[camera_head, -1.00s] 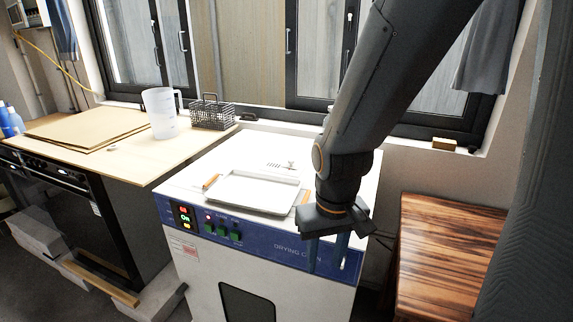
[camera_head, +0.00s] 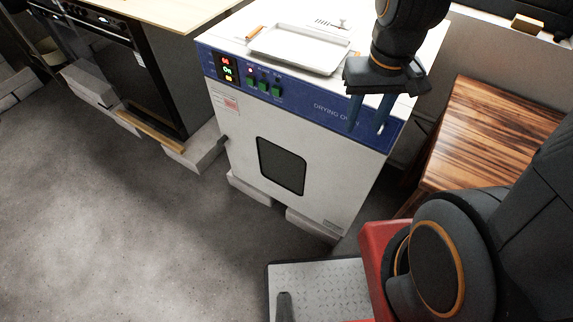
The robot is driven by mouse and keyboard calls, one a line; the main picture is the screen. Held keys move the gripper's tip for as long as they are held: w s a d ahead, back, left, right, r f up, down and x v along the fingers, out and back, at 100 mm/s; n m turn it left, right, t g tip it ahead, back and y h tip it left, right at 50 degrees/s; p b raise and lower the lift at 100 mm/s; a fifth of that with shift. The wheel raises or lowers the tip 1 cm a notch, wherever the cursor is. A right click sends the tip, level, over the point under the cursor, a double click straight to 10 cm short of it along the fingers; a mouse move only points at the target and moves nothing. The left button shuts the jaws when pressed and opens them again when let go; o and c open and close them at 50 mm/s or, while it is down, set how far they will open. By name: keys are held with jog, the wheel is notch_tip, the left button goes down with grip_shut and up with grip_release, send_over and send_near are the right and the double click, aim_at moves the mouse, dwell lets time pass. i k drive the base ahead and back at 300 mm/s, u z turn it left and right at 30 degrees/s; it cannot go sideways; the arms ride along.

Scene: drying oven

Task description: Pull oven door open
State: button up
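The drying oven (camera_head: 225,120) is a white box with a blue control band across its upper front. Its front door (camera_head: 240,130) has a dark window (camera_head: 281,166) and looks closed. I cannot make out a door handle clearly. My gripper (camera_head: 370,115) points down at the oven's upper right front, its two blue fingers apart with nothing seen between them. The fingers overlap the right part of the blue band in the picture. I cannot tell whether they touch the oven.
A white tray (camera_head: 296,50) lies on the oven top. A wooden table (camera_head: 492,130) stands close on the right. A black oven (camera_head: 150,75) under a bench is on the left. Blocks (camera_head: 194,150) lie between the two ovens. Open grey floor (camera_head: 120,230) stretches at the front left.

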aim_at(324, 174)
jog(key=z, duration=1.25)
jog(key=k, duration=0.95)
jog(key=u, duration=1.3)
jog(key=i, duration=0.5)
